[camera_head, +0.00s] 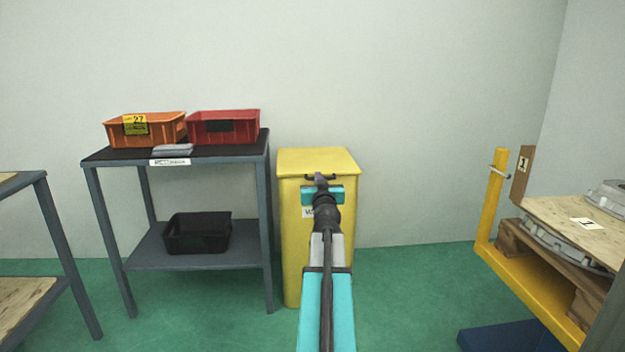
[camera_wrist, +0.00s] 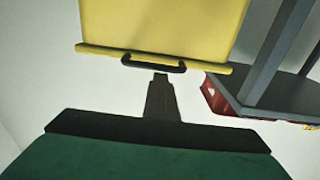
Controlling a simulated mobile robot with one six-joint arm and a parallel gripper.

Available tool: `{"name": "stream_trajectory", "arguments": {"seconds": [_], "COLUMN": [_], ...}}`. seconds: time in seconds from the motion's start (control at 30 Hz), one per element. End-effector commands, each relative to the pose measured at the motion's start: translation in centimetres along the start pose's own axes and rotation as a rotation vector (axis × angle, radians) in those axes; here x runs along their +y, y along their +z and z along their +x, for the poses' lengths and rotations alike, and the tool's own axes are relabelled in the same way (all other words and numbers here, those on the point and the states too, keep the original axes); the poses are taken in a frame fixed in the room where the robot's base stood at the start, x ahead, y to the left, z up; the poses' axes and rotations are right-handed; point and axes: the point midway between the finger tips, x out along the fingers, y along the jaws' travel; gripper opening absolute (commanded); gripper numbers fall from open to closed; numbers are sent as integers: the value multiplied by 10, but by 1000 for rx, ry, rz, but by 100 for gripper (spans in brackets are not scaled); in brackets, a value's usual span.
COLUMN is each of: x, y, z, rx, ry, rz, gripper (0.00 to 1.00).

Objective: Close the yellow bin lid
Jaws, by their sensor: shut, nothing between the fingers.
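The yellow bin (camera_head: 291,235) stands against the wall, right of the grey shelf. Its yellow lid (camera_head: 318,160) lies flat across the top, and I see no gap under the visible front edge. A dark handle (camera_head: 338,177) sits on that edge. My gripper (camera_head: 320,178) is shut and empty at the handle. In the wrist view, which looks upside down, the lid rim (camera_wrist: 100,51) and handle (camera_wrist: 153,66) show just beyond my fingertips (camera_wrist: 161,76). I cannot tell whether they touch. My arm hides part of the bin's front and its label.
The grey shelf (camera_head: 187,262) holds an orange crate (camera_head: 160,134), a red crate (camera_head: 240,127) and a black crate (camera_head: 198,234). A yellow frame (camera_head: 490,200) with pallets stands at the right. Green floor (camera_head: 410,290) is clear right of the bin.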

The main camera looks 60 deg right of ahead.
Motion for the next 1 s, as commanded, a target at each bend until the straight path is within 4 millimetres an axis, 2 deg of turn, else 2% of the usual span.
{"name": "stream_trajectory", "arguments": {"seconds": [0.03, 0.37, 1.0], "x": [2, -1, 0], "y": [24, 17, -3], "z": [-3, -19, -72], "rx": [-36, -27, 1], "ry": [-10, -10, -2], "rz": [-7, -5, -1], "gripper": [0, 0, 0]}}
